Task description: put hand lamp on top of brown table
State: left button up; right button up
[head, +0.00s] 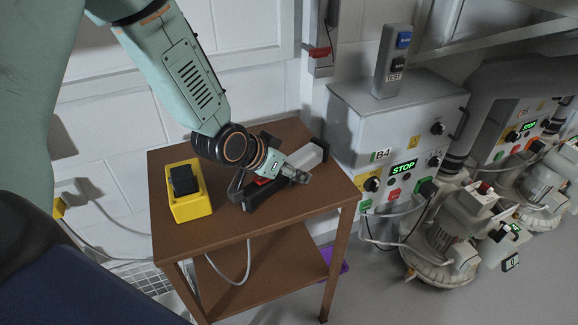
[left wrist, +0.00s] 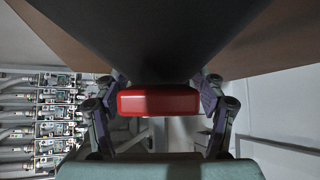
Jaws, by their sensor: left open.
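The brown table (head: 225,232) stands in the middle of the head view. The hand lamp (head: 309,157) appears to be the long black and pale grey body with a red part lying on the table's top, partly hidden by my gripper. My left gripper (head: 272,172) is low over the tabletop at the lamp. In the left wrist view the lamp's dark body and red part (left wrist: 158,101) lie between the two spread fingers (left wrist: 162,84). The gripper is open; contact with the lamp cannot be told. My right gripper is not in view.
A yellow box (head: 190,205) with a black top sits at the table's left side. A grey control cabinet (head: 378,125) with a lit STOP display stands right of the table, with machines beyond. A cable (head: 240,277) hangs below the tabletop. A purple object (head: 341,262) lies low behind the table.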

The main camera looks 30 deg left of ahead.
pick_arm(q)
jog(key=shift+r, duration=0.25)
jog(key=p+v, duration=0.6)
jog(key=v, duration=0.3)
jog(key=shift+w+r, duration=0.1)
jog(key=shift+r, duration=0.05)
jog(key=shift+p+v, duration=1.35)
jog(key=shift+p, duration=0.2)
